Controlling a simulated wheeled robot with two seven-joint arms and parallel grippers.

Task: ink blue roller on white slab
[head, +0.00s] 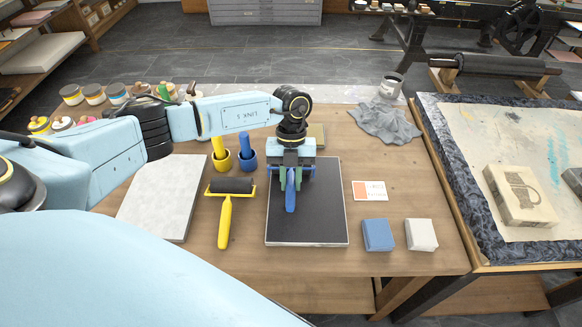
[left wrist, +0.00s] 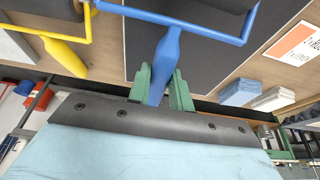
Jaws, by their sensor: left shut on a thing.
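My left gripper (head: 291,186) is shut on the handle of the blue roller (head: 291,201), over the black slab (head: 308,226). In the left wrist view its green fingers (left wrist: 161,92) clasp the blue roller's handle (left wrist: 166,52), and part of its dark drum shows at the top edge. In the head view the gripper hides the drum. I cannot tell whether the drum touches the slab. The white slab (head: 160,196) lies flat to the left, grey-white and bare. The yellow roller (head: 225,215) lies between the two slabs. My right gripper is not in view.
A grey cloth (head: 386,123) lies at the back right.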

